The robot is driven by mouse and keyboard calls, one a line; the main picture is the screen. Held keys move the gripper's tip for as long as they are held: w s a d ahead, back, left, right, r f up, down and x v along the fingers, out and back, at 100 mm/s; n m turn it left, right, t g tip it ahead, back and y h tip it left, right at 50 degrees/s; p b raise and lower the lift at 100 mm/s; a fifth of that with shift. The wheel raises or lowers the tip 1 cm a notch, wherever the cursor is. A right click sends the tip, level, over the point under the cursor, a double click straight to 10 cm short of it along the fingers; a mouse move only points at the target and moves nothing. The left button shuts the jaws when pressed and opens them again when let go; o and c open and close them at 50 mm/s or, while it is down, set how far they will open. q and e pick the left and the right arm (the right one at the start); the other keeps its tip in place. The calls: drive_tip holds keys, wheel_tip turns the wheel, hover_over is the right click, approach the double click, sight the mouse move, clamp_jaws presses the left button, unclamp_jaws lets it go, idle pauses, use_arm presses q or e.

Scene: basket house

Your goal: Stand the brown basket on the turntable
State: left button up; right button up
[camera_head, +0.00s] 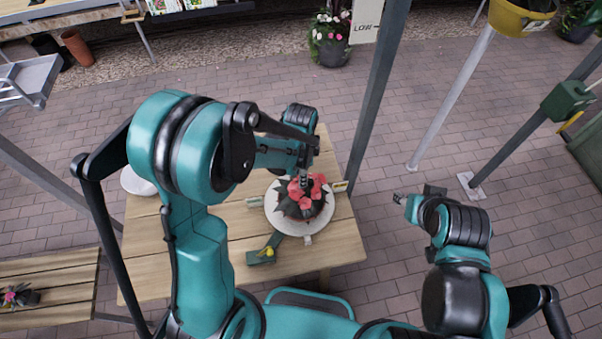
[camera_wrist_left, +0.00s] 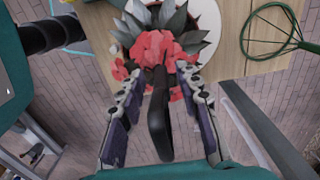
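The brown basket (camera_head: 303,211), filled with pink-red flowers and dark leaves, stands upright on the white round turntable (camera_head: 274,208) on the wooden table. In the left wrist view its dark handle (camera_wrist_left: 160,125) rises toward the camera, with the turntable (camera_wrist_left: 209,22) behind the flowers. My left gripper (camera_head: 301,178) is over the basket. In the left wrist view its fingers (camera_wrist_left: 161,78) are apart on either side of the handle, with gaps showing. My right gripper (camera_head: 398,198) is away to the right of the table, holding nothing visible; its finger opening is too small to judge.
The wooden table (camera_head: 230,275) bears a green tool with yellow (camera_head: 266,252) in front of the turntable and a white round thing (camera_head: 137,182) at left. A grey post (camera_head: 378,95) stands just beyond the table's right edge.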

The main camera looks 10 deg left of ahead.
use_arm(q)
drive_tip(key=shift+r, duration=0.25)
wheel_tip(320, 180, up, 11)
drive_tip(key=shift+f+p, duration=0.1)
drive_tip(key=shift+p, duration=0.55)
drive_tip(key=shift+s+a+r, duration=0.15)
drive_tip(key=shift+r, duration=0.5)
drive_tip(key=s+a+r+n+t, duration=0.5)
drive_tip(key=s+a+n+t, duration=0.2)
drive_tip(key=s+n, duration=0.4)
drive_tip(key=shift+a+r+n, duration=0.3)
drive_tip(key=shift+n, duration=0.9)
drive_tip(key=shift+f, duration=0.15)
